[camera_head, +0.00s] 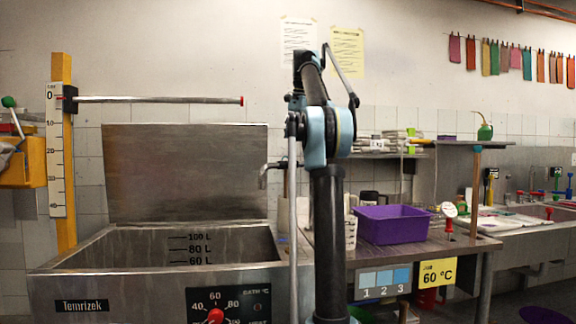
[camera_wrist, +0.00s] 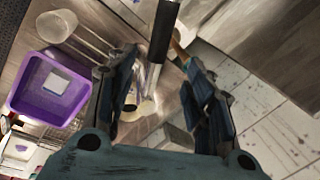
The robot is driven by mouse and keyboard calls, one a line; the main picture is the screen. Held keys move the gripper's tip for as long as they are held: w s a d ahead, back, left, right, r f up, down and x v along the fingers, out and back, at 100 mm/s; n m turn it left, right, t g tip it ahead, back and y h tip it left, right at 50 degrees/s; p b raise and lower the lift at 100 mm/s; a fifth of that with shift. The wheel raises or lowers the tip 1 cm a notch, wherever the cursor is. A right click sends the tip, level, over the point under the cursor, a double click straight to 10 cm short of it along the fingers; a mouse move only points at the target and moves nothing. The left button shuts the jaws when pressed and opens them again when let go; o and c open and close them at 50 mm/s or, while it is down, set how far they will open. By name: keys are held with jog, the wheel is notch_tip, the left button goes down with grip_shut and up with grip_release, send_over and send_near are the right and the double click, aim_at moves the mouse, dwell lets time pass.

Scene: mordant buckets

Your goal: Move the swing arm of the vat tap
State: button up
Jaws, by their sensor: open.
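In the head view, a tap spout (camera_head: 266,173) shows at the right rear corner of the grey metal vat (camera_head: 95,247), partly hidden behind my arm. A horizontal metal bar with a red tip (camera_head: 160,99) reaches right from a clamp on the scale post, above the vat. I cannot tell which of these is the swing arm. My gripper cannot be made out in the head view. In the wrist view my gripper (camera_wrist: 168,97) has its fingers spread. A dark bar with a bright edge (camera_wrist: 162,40) lies beyond the gap; I cannot tell what it is or whether anything touches it.
A purple tub (camera_head: 392,224) stands on the bench right of the vat; it also shows in the wrist view (camera_wrist: 22,98). The vat's raised lid (camera_head: 185,170) stands behind its basin. The scale post (camera_head: 57,150) stands at the left. A sink (camera_head: 545,212) lies far right.

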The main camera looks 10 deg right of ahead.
jog(key=f, duration=0.3)
jog(key=w+f, duration=0.1)
jog(key=f, duration=0.3)
jog(key=w+a+f, duration=0.1)
jog(key=f, duration=0.3)
jog(key=shift+a+f, duration=0.1)
jog(key=shift+f, duration=0.15)
